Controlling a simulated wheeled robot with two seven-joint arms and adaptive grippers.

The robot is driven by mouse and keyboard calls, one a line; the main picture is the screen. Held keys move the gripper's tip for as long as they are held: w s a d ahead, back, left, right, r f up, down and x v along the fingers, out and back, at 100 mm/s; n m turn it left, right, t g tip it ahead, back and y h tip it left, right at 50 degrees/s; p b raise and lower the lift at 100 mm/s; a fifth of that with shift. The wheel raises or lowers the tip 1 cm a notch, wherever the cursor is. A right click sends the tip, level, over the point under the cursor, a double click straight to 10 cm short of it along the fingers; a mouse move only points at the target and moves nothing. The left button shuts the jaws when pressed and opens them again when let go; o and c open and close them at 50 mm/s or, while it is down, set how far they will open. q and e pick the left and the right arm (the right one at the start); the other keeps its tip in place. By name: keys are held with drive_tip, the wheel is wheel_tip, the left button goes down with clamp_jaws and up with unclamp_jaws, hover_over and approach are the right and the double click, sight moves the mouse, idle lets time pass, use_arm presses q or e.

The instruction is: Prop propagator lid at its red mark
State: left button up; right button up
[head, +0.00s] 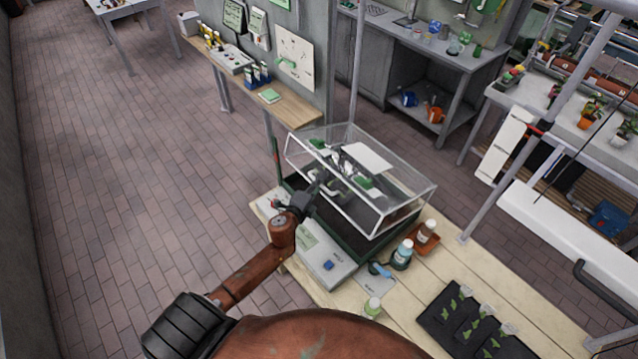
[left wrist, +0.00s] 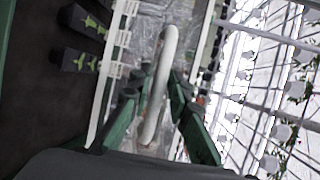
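The propagator has a clear box lid (head: 400,192) over a dark green base tray (head: 345,248) on the wooden bench. A thin dark green upright with a red mark (head: 276,157) stands at the tray's far left corner. My left gripper (head: 320,184) is at the lid's left side. In the left wrist view, a pale curved handle (left wrist: 163,75) runs between my left gripper's two green-padded fingers (left wrist: 155,90), which stand apart with gaps beside it. My right gripper is not in view.
A grey panel with a blue knob (head: 328,265) lies in front of the tray. Bottles (head: 403,250) stand at the right, and a black seedling tray (head: 470,325) lies at the front right. A metal post (head: 490,190) rises beyond the bench's right edge. The floor at left is clear.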

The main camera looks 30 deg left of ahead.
use_arm(q)
drive_tip(key=v, duration=1.2)
idle(0.3)
